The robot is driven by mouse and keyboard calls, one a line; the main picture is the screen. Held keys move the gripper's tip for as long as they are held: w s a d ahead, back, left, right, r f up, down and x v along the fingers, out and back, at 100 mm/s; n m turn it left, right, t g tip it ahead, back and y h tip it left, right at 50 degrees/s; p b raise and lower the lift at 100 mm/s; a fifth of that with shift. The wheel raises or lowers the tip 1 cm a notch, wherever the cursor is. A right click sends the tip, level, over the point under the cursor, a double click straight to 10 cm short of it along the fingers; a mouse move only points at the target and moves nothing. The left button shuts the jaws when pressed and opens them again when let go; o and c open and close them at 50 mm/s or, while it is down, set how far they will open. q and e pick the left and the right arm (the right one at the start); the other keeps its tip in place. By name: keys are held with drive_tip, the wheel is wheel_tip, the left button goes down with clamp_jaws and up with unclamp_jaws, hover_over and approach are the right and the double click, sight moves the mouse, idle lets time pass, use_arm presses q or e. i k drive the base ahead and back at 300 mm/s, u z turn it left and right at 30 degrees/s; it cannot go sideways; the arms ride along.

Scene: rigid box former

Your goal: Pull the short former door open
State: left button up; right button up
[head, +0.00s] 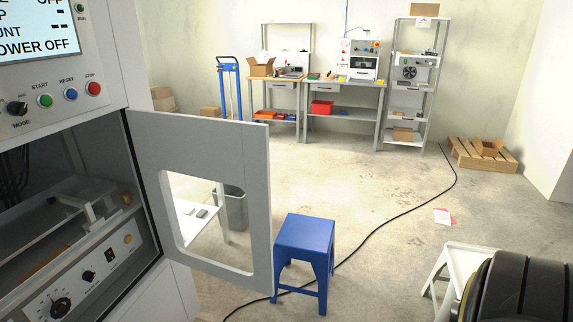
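The short former door (255,165) is a light grey panel with a rounded window cutout. It is hinged at the right edge of the former's opening and stands swung open, out toward the room. The box former (110,60) fills the left of the head view. Its inside shows past the door, with a lower panel (85,275) of knobs. Neither gripper shows in the head view. A dark rounded part of my own body is at the bottom right.
A blue stool (305,240) stands just right of the door's free edge. A white stool (455,268) is at the lower right. A black cable (400,212) runs across the floor. Workbenches (340,85) and a pallet (483,155) are at the back.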

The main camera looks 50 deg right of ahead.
sight(224, 152)
drive_tip(key=z, duration=2)
drive_tip(key=i, duration=1.1)
drive_tip(key=u, duration=0.9)
